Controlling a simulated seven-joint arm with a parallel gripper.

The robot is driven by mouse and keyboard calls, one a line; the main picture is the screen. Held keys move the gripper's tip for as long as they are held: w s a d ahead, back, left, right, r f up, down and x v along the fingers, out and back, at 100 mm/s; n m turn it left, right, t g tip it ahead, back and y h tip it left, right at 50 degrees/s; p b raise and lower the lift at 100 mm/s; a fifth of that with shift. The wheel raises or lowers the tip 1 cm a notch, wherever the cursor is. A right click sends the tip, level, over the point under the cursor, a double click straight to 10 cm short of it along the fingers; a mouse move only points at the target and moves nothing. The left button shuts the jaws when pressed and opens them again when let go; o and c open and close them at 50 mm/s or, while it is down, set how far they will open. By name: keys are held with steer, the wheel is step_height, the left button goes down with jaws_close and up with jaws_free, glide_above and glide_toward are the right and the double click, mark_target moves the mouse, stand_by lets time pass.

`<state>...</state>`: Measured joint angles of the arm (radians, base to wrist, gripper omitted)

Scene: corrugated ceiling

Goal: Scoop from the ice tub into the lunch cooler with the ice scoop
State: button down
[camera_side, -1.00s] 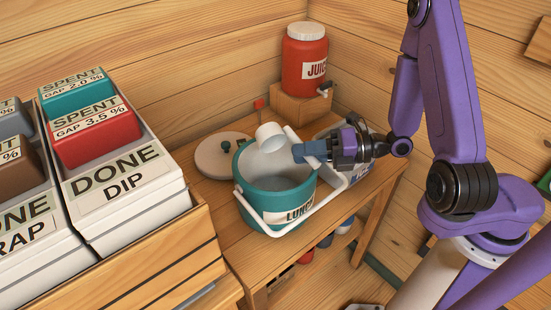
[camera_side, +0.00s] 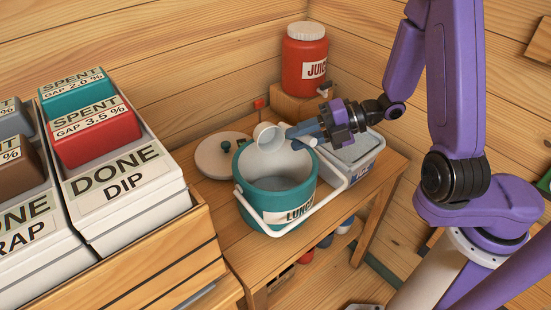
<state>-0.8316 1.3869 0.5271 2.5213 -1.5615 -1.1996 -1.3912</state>
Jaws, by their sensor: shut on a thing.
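The lunch cooler (camera_side: 258,200) is a teal round tub with a white inside, open at the top, with its white handle swung down at the front. The ice scoop (camera_side: 268,136) is white with a blue-grey handle. My gripper (camera_side: 318,130) is shut on the scoop's handle, and the scoop's cup is above the cooler's back rim, its mouth tilted. I cannot tell whether ice is in the cup. The ice tub (camera_side: 366,172) is a white rectangular box with pale grey contents, right of the cooler and partly behind my gripper and the cooler.
A white round lid (camera_side: 216,160) lies behind the cooler at left. A red juice jug (camera_side: 304,62) stands on a wooden block (camera_side: 300,108) at the back. Large labelled bins (camera_side: 120,185) fill the left side. Items sit on a shelf below the wooden table (camera_side: 385,160).

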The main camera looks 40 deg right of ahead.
steer(key=shift+w+d+r+m+g, duration=0.2)
steer(key=shift+w+m+g, duration=0.05)
steer(key=shift+w, duration=0.45)
steer(key=shift+w+d+r+m+g, duration=0.15)
steer(key=shift+w+d+m+g, duration=0.1)
steer(key=shift+w, duration=0.4)
steer(key=shift+w+d+r+m+g, duration=0.15)
steer(key=shift+w+r+m+g, duration=0.05)
steer(key=shift+w+m+g, duration=0.4)
steer(key=shift+w+d+r+m+g, duration=0.15)
steer(key=shift+w+r+m+g, duration=0.05)
steer(key=shift+w+m+g, duration=0.35)
steer(key=w+d+r+m+g+y, duration=0.1)
steer(key=w+m+g, duration=0.1)
steer(key=w, duration=0.5)
steer(key=w+d+r+m+g+y, duration=0.1)
steer(key=w+d+m+g, duration=0.1)
steer(key=w, duration=0.5)
steer(key=shift+d+m+g, duration=0.3)
steer(key=shift+m+g, duration=0.55)
steer(key=shift+m, duration=0.3)
steer(key=shift+w+r, duration=0.1)
steer(key=shift+w, duration=0.05)
